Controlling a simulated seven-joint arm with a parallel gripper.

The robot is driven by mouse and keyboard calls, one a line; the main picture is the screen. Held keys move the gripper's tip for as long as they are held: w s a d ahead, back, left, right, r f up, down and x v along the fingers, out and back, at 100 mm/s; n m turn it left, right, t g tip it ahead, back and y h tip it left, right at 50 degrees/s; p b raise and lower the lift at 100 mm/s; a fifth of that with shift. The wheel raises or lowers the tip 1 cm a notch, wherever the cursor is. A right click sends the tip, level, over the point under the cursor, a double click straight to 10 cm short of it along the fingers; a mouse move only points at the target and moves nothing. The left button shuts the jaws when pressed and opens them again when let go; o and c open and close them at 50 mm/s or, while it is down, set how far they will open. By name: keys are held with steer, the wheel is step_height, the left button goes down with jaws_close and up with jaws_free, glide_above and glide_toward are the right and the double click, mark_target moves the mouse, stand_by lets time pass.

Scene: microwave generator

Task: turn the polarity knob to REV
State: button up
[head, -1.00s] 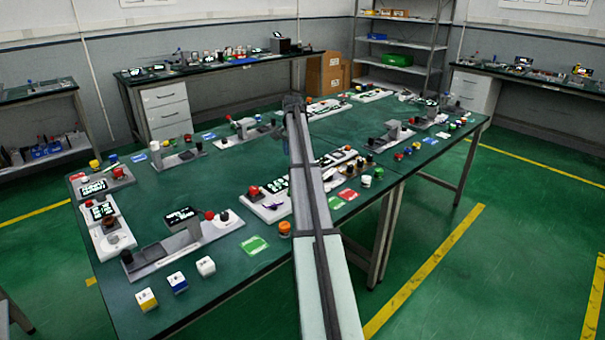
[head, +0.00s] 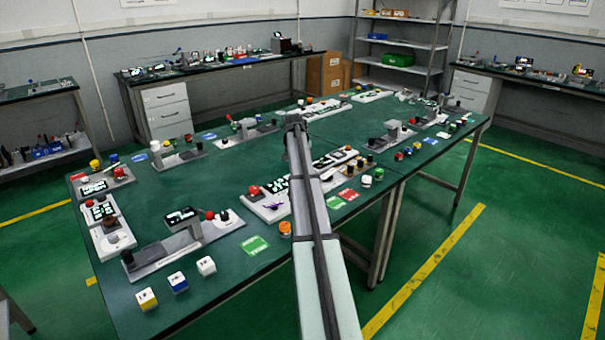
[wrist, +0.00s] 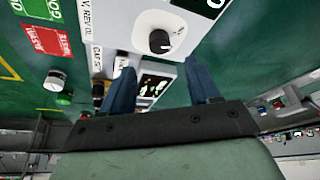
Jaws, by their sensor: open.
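In the wrist view a round black knob (wrist: 160,41) with a pale pointer mark stands on a white panel (wrist: 145,22). The small label beside it is only partly readable, so I cannot tell its setting or confirm it is the polarity knob. My gripper (wrist: 158,75) is open, its two blue fingers apart and empty. The knob shows beyond the fingertips, roughly between them in the picture, and no contact is visible. In the head view my arm reaches over the table, and its end (head: 293,120) hides the fingers. My arm also covers part of the long white panel (head: 268,210).
A red card (wrist: 47,40) and a grey-topped knob (wrist: 55,80) lie left in the wrist view. A screen (wrist: 153,86) shows between the fingers. Several small devices crowd the green table (head: 235,175). Coloured cubes (head: 178,282) sit at its front left.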

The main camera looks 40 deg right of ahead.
steer(key=x, duration=0.7)
steer(key=shift+w+d+f, duration=0.1)
steer(key=shift+w+f, duration=0.05)
steer(key=shift+f, duration=0.2)
